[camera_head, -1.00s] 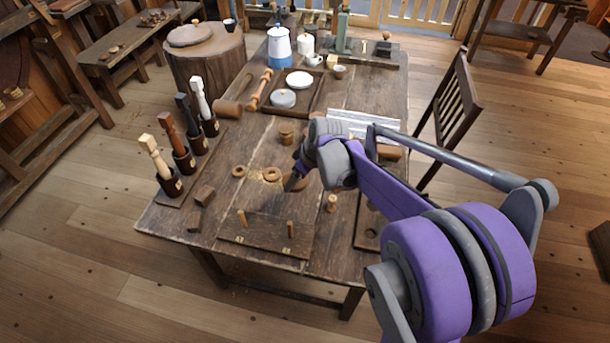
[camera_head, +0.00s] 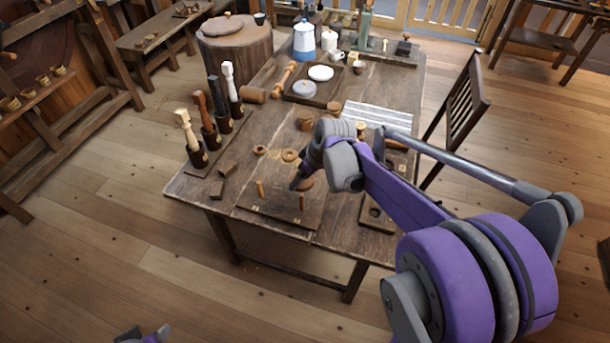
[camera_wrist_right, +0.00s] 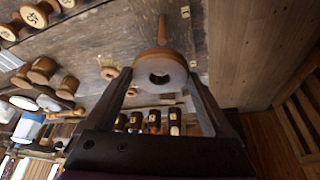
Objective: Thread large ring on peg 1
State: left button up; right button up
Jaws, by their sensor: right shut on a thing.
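My right gripper (camera_wrist_right: 160,82) is shut on a round wooden ring (camera_wrist_right: 160,69) with a dark hole; the ring also shows at the gripper's tip in the head view (camera_head: 307,185). A dark board (camera_head: 275,218) at the table's near edge bears two upright pegs, a left peg (camera_head: 261,190) and a right peg (camera_head: 303,202). The held ring is just behind the right peg. In the wrist view a peg (camera_wrist_right: 162,30) shows just beyond the ring; I cannot tell whether they touch. The board's tags are unreadable. A piece of my left arm or gripper (camera_head: 147,335) shows at the bottom left.
Two loose rings, one smaller (camera_head: 259,150) and one larger (camera_head: 290,155), lie behind the board. A dark holed board (camera_head: 378,212) lies to the right.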

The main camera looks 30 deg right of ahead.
aim_at(303, 196)
notch_tip(303, 196, down, 4)
jog(key=shift+s+r+b, duration=0.1)
jog(key=shift+r+b, duration=0.15)
jog(key=shift+b, duration=0.65)
pick_arm(q)
jog(key=shift+s+f+b, duration=0.2)
jog(key=shift+f, duration=0.5)
jog(key=shift+s+f+b, duration=0.2)
jog(key=shift+s+f, duration=0.05)
jog(key=shift+f, duration=0.4)
jog(key=shift+s+f+b, duration=0.2)
jog(key=shift+f, duration=0.5)
pick_arm(e)
jog(key=shift+f, duration=0.9)
pick_arm(q)
jog(key=shift+f, duration=0.15)
pick_arm(e)
jog(key=shift+f, duration=0.15)
pick_arm(q)
jog(key=shift+s+f+b, duration=0.1)
jog(key=shift+f+b, duration=0.15)
jog(key=shift+b, duration=0.05)
pick_arm(e)
jog(key=shift+f, duration=0.3)
pick_arm(q)
jog(key=shift+s+f+b, duration=0.2)
jog(key=shift+f+b, duration=0.65)
jog(key=shift+f, duration=0.1)
pick_arm(e)
jog(key=shift+f, duration=1.2)
